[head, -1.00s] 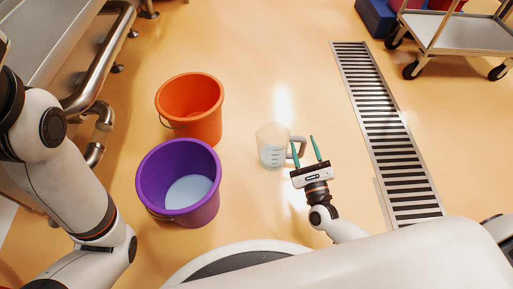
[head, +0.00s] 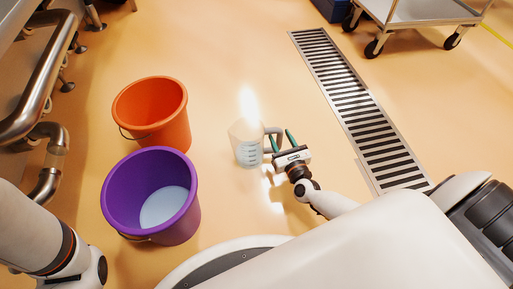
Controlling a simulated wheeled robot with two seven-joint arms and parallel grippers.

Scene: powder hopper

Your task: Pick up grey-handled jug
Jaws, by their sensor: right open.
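The grey-handled jug (head: 247,147) is a clear measuring jug with markings, standing upright on the floor in the middle of the head view. Its grey handle (head: 277,133) points right, towards my right gripper. My left gripper is not in view; only part of my left arm shows at the lower left.
An orange bucket (head: 152,112) and a purple bucket (head: 116,203) with pale contents stand left of the jug. A floor drain grate (head: 362,112) runs along the right. A wheeled cart (head: 420,12) is at the upper right. Steel pipes (head: 40,100) line the left edge.

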